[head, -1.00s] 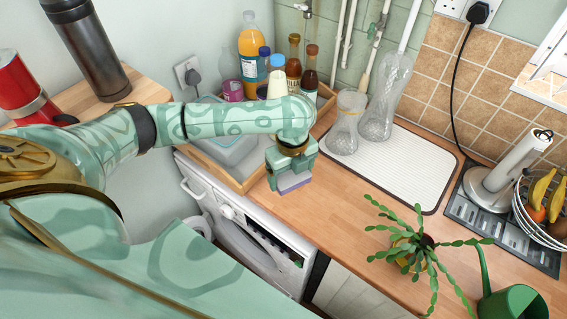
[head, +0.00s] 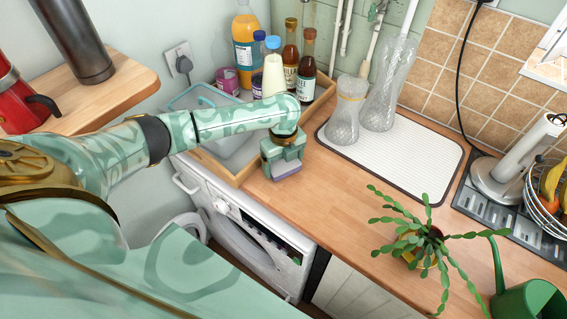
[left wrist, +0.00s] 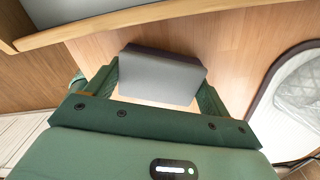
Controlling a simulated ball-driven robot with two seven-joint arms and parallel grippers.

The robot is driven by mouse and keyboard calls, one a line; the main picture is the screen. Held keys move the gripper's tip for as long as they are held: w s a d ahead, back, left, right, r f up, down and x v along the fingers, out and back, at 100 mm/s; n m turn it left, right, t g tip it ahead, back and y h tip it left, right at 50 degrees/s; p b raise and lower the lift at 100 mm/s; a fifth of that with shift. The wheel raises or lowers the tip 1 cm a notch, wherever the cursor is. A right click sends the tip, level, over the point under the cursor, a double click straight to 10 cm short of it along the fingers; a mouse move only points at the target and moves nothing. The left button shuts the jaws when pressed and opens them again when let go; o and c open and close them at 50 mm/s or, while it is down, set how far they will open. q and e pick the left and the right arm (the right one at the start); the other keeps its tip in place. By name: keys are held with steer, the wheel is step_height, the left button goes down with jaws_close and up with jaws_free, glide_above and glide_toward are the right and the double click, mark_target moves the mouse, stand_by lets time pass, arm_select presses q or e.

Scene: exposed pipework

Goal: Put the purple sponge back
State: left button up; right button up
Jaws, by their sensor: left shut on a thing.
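The purple sponge (head: 286,173) shows as a thin lilac strip under my left gripper (head: 284,164) in the head view. In the left wrist view the sponge (left wrist: 160,76) is a greyish block between the two fingers of my left gripper (left wrist: 158,88), which is shut on it. The gripper points down over the wooden counter (head: 330,205), just right of the wooden tray (head: 239,178). I cannot tell whether the sponge touches the counter. My right gripper is not in view.
Several bottles, including an orange one (head: 246,50), stand at the tray. A drying mat (head: 420,165) with glass vases (head: 345,115) lies to the right. A plant (head: 425,245) stands near the counter's front. Bare counter lies between gripper and plant.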

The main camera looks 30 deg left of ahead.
mark_target(283, 163)
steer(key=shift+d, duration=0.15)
arm_select(q)
steer(key=o, duration=0.8)
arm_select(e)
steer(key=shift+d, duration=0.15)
arm_select(q)
step_height(283, 163, up, 12)
steer(key=p, duration=0.4)
steer(key=shift+r, duration=0.1)
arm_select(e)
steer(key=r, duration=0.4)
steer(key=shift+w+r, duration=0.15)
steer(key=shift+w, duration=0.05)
